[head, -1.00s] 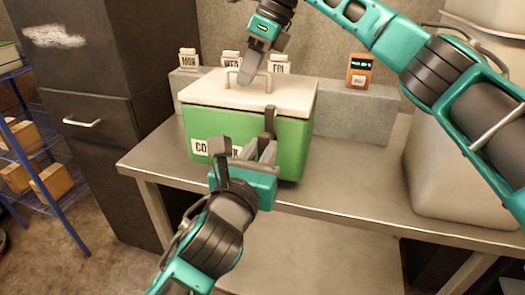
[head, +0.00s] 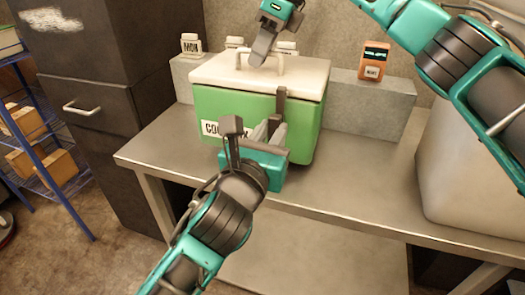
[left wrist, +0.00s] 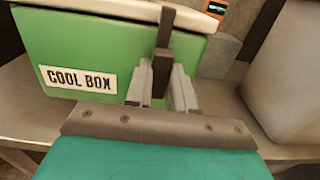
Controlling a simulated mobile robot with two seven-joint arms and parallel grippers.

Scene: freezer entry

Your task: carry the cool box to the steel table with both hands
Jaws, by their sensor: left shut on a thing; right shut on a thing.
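The cool box (head: 235,105) is green with a white lid (head: 210,72) and a "COOL BOX" label, which also shows in the left wrist view (left wrist: 82,79). It is upright at the steel table (head: 165,140); I cannot tell whether its base touches the top. My left gripper (head: 270,133) is shut at the box's front, its grey fingers around a dark upright bar (left wrist: 163,45). My right gripper (head: 261,58) comes from above and is shut on the pale lid handle (head: 280,63). The box's back and far side are hidden.
Behind the box, a grey ledge (head: 350,105) holds labelled white jars (head: 190,43) and an orange device (head: 373,60). A large pale container (head: 465,165) stands at the right. A dark cabinet (head: 100,105) and blue rack (head: 50,150) are left. The table's front and middle-right are bare.

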